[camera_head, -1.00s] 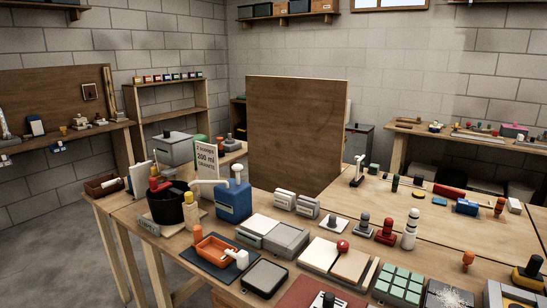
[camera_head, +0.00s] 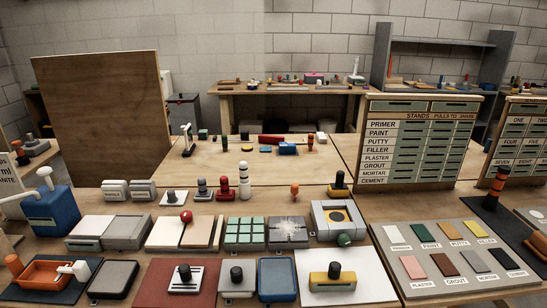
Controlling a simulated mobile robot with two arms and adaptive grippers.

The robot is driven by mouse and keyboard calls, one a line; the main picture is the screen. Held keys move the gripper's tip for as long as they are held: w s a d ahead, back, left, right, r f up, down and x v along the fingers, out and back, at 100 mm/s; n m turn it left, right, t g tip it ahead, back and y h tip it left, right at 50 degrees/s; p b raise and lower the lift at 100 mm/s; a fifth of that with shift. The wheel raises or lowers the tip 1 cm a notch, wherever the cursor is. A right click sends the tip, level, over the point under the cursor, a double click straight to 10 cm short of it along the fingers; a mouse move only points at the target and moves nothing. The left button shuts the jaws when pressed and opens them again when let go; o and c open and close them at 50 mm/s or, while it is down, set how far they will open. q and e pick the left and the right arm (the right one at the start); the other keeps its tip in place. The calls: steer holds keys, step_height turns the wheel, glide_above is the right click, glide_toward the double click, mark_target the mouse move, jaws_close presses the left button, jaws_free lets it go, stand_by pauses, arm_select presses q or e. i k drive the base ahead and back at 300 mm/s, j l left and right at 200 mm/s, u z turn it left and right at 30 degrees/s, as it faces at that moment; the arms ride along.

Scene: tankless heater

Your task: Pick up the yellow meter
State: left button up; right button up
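On the workbench, a yellow block with a black knob (camera_head: 325,281) stands on a white sheet (camera_head: 372,285) near the front edge. A second yellow-based piece with a black upright (camera_head: 339,188) stands farther back, behind a light grey box with a round dial (camera_head: 338,218). I cannot tell which of these is the yellow meter. Both stand upright with nothing touching them from above. Neither of my grippers shows in the head view.
A blue jug (camera_head: 52,212) and an orange tray (camera_head: 44,273) stand at the left. A tall brown board (camera_head: 103,125) rises behind. At right are a labelled rack (camera_head: 418,140) and a colour sample board (camera_head: 450,278). Small blocks crowd the bench.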

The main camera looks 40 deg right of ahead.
mark_target(335, 279)
steer(key=z, duration=1.6)
steer(key=k+j+u, duration=0.1)
steer(key=j, duration=0.15)
